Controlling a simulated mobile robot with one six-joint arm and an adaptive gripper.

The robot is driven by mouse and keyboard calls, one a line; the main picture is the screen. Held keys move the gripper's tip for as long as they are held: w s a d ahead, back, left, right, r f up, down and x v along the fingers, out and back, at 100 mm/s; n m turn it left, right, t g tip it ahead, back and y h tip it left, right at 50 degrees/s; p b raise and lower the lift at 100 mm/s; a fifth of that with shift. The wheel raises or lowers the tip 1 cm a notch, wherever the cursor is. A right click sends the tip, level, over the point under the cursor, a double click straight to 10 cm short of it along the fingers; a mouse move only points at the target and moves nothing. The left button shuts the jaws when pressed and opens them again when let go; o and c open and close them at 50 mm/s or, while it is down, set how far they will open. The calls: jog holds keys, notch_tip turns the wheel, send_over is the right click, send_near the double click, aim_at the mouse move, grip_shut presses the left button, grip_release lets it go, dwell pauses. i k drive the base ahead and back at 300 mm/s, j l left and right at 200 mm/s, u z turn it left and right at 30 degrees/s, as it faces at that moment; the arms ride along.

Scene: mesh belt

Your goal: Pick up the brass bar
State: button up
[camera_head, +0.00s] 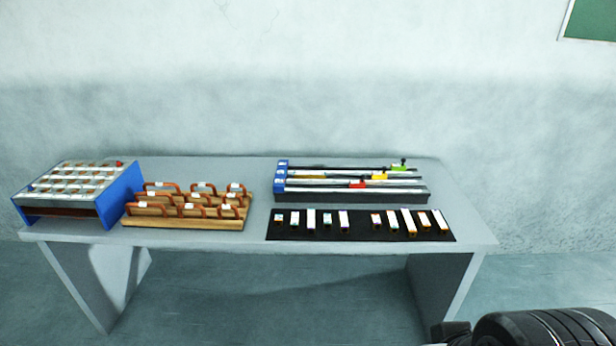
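A black mat (360,234) lies at the front right of the table. Several small upright or lying bars with white faces stand in a row on it, some with brownish or golden ends. One at the right end (440,219) and one left of it (409,222) show such golden ends. They are too small for me to tell which is the brass bar. My gripper's fingers do not show; only a dark part of my arm is in the bottom right corner, apart from the table.
A grey table (210,250) stands against a pale wall. A blue-sided sloped rack (122,195) is at left. Beside it is a wooden stand (185,222) with copper-coloured loops. Behind the mat, a rail unit (350,197) carries coloured sliders. The right table end is clear.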

aim_at(296, 175)
jog(key=i+j+z, duration=0.2)
jog(key=i+j, duration=0.4)
jog(key=i, duration=0.3)
jog(key=i+j+z, duration=0.2)
jog(key=i+j, duration=0.5)
jog(key=i, duration=0.45)
